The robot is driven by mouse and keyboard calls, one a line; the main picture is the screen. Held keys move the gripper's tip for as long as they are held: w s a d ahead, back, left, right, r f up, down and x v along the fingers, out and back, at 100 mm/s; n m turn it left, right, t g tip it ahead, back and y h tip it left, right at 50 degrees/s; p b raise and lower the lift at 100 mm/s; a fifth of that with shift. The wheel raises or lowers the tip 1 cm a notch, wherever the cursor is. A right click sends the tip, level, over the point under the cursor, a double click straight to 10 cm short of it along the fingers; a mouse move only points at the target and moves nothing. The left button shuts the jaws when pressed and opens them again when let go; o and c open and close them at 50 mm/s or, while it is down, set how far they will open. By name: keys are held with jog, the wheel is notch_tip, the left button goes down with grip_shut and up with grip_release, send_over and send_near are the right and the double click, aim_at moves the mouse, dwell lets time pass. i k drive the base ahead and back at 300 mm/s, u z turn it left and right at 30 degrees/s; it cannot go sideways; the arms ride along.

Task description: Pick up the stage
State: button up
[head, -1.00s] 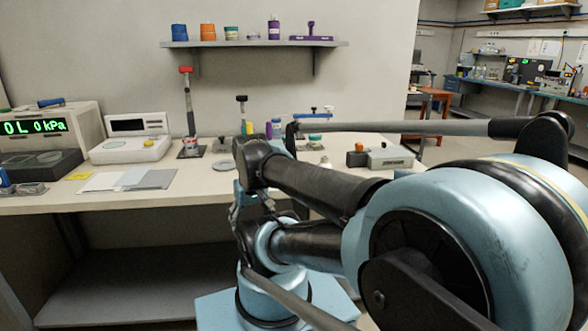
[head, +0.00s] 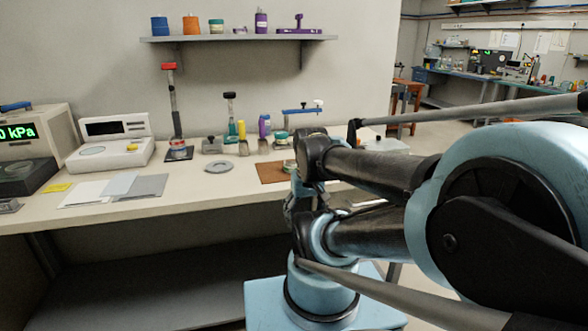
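I cannot tell for sure which thing is the stage. Candidates stand on the bench (head: 120,211). A flat grey disc (head: 219,167) lies near the middle of the bench top. A stand with a red-topped upright column (head: 174,109) rises behind it to the left. A small stand with a black-topped post (head: 230,110) is further right. A low fixture with a blue bar (head: 299,110) stands near a brown board (head: 271,171), which my arm partly covers. My blue and black arm fills the right side. My gripper is not seen, so its hold cannot be told.
A white instrument (head: 110,141) and a pressure display box (head: 35,140) stand at the left. Grey and white sheets (head: 145,186) lie in front. The bench's front strip is mostly clear.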

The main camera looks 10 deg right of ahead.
aim_at(288, 169)
jog(key=u, duration=0.7)
jog(key=k, duration=0.45)
jog(key=z, duration=0.6)
